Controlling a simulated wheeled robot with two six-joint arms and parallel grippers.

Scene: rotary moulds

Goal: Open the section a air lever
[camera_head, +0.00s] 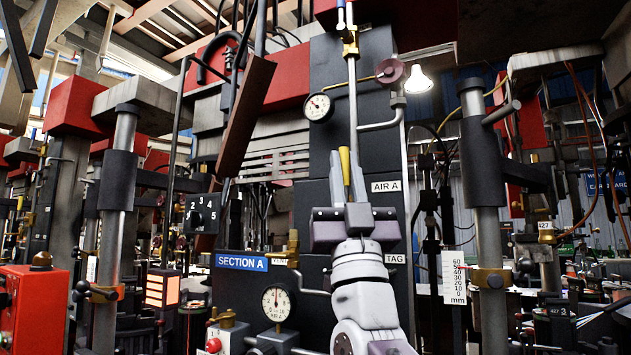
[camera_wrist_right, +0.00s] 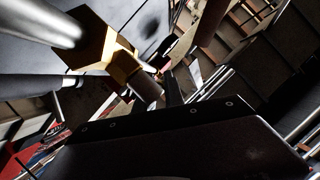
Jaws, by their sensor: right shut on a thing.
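The yellow lever handle (camera_head: 345,168) stands upright on the dark panel, beside the white AIR A label (camera_head: 386,187). My right gripper (camera_head: 347,182) reaches up from below and is shut on this lever, with its fingers at the handle's sides. The gripper body hides the lever's lower end and its pivot. In the right wrist view a brass valve body (camera_wrist_right: 103,44) on a metal pipe is close, with the dark gripper body across the bottom; the jaw contact is hard to make out there. My left gripper is not in view.
A blue SECTION A sign (camera_head: 241,262) and a round gauge (camera_head: 276,303) are low left of my right arm. Another gauge (camera_head: 318,107) is above. A vertical pipe (camera_head: 352,100) rises above the lever. A thick steel column (camera_head: 483,160) stands to the right.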

